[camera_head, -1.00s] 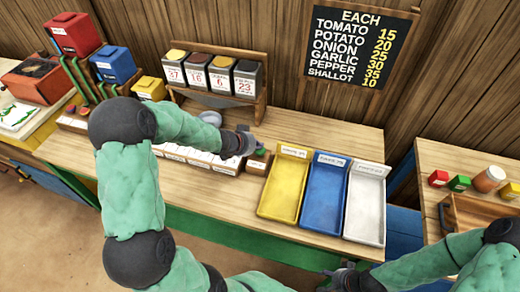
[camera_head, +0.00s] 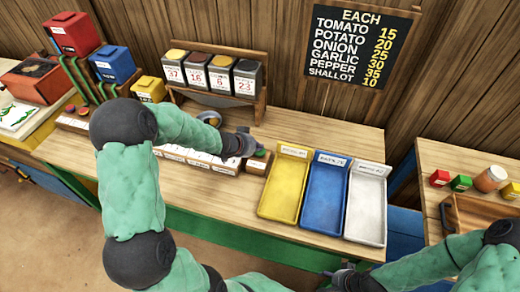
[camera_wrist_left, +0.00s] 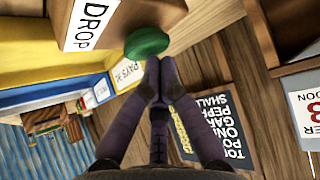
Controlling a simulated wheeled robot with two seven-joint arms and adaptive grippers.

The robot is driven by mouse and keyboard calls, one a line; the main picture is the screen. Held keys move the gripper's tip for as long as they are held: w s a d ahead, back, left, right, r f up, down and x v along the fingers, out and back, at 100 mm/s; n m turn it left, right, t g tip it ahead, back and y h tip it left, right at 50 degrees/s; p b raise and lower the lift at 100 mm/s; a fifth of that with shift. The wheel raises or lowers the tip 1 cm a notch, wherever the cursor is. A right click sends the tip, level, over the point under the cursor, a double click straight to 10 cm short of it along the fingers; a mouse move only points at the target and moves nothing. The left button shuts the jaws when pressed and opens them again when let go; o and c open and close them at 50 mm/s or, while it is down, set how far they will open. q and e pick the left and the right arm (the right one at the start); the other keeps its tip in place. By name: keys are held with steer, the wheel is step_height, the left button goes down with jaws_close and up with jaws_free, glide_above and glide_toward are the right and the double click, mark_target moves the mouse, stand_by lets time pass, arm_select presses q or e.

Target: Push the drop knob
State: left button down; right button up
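The green drop knob (camera_wrist_left: 147,43) sticks out of a wooden box beside a white DROP label (camera_wrist_left: 90,22) in the left wrist view. In the head view the knob (camera_head: 261,153) shows small at the right end of the long wooden box. My left gripper (camera_wrist_left: 159,66) has its fingertips together, with nothing between them. The tips are right at the knob's edge; I cannot tell whether they touch it. In the head view the left gripper (camera_head: 248,140) is just above the box end. My right gripper (camera_head: 340,277) is small and partly hidden at the bottom edge.
A round pan (camera_head: 209,117) holding something brown stands behind my left forearm. Yellow (camera_head: 284,186), blue (camera_head: 325,192) and white (camera_head: 366,204) trays lie right of the box. A rack with several labelled bins (camera_head: 221,75) stands behind. The tabletop behind the trays is clear.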

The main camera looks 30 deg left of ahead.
arm_select(q)
steer(key=shift+f, duration=0.25)
steer(key=shift+r, duration=0.1)
stand_by(0.4)
steer(key=shift+r+p, duration=1.15)
steer(key=shift+p, duration=0.05)
step_height(320, 180, up, 5)
steer(key=p, duration=0.5)
steer(key=shift+p, duration=0.35)
steer(key=shift+r, duration=0.1)
